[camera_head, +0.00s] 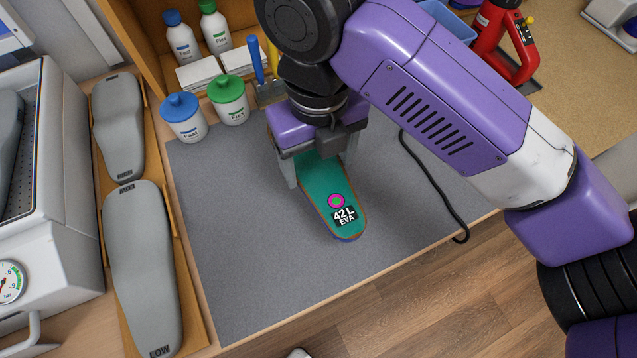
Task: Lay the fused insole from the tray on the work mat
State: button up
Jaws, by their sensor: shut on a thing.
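The insole (318,177) is teal with an orange-brown edge, a blue underside, a pink ring and a label reading "42 L EVA". It is over the grey work mat (240,255), its labelled end towards the front edge. My gripper (318,172) points down with one finger on each side of the insole and is shut on it. My gripper and wrist hide the insole's far end. I cannot tell whether the insole touches the mat or is held just above it. I cannot make out the tray.
Blue-lidded (184,117) and green-lidded (229,100) pots stand at the mat's back left. Grey forms (143,265) lie left, beside a white press (55,200). A black cable (435,185) crosses the mat's right side. The mat's front left is clear.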

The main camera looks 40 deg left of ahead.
jog(key=shift+f, duration=4.4)
jog(key=o, duration=1.3)
jog(key=shift+f, duration=0.1)
notch_tip(320, 180, up, 12)
jog(key=shift+r+b, duration=0.15)
jog(key=shift+b, duration=0.15)
